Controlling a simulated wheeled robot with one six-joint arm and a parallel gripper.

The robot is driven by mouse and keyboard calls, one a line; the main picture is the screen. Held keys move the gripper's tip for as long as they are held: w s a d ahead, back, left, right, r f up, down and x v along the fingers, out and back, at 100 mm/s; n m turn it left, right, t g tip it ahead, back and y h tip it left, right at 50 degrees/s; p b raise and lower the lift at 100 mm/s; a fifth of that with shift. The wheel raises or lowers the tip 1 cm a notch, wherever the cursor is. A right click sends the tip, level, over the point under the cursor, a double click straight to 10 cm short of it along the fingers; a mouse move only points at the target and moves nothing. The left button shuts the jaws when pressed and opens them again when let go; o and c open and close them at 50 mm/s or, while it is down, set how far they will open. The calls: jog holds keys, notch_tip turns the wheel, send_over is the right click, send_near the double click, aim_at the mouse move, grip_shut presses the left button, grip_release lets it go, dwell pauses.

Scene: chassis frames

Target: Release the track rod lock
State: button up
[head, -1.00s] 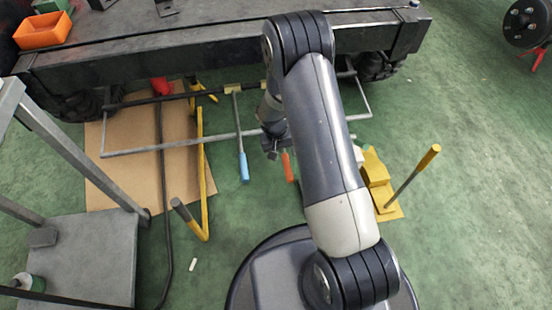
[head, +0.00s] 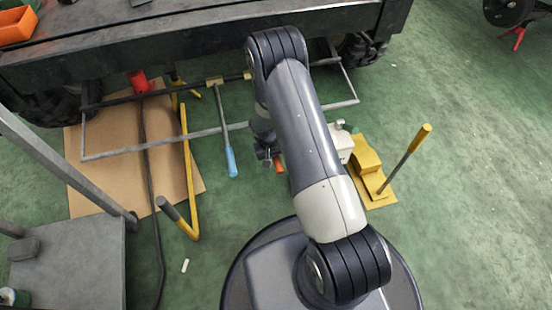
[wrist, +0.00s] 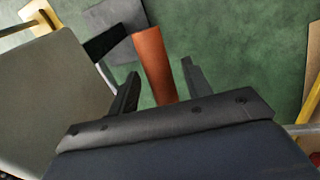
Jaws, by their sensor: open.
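A steel rod (head: 127,97) runs across under the front of the chassis. A yellow collar (head: 214,82) sits on it, with a grey lever (head: 224,120) ending in a blue handle (head: 232,162). An orange handle (head: 279,167) shows beside my gripper (head: 266,158), partly hidden by my arm. In the wrist view the orange handle (wrist: 153,62) lies between the two open fingers of my gripper (wrist: 161,64). I cannot tell how deep it is between them, and the fingers do not grip it. Which lever is the track rod lock is not marked.
A yellow jack (head: 368,160) with an upright handle (head: 407,158) and a white container (head: 341,145) stand right of my arm. A yellow bar (head: 187,165) and a cardboard sheet (head: 88,180) lie left. A grey-framed stand (head: 68,262) is at lower left. Green floor is open at right.

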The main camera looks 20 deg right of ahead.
jog(key=shift+c, duration=0.4)
grip_shut()
jog(key=shift+r, duration=0.15)
notch_tip(320, 180, up, 14)
jog(key=w+g+p, duration=0.1)
jog(key=g+p, duration=0.3)
jog(key=p, duration=0.5)
jog(key=shift+w+r+n, duration=0.15)
jog(key=shift+n, duration=0.15)
jog(key=shift+o, duration=0.4)
grip_release()
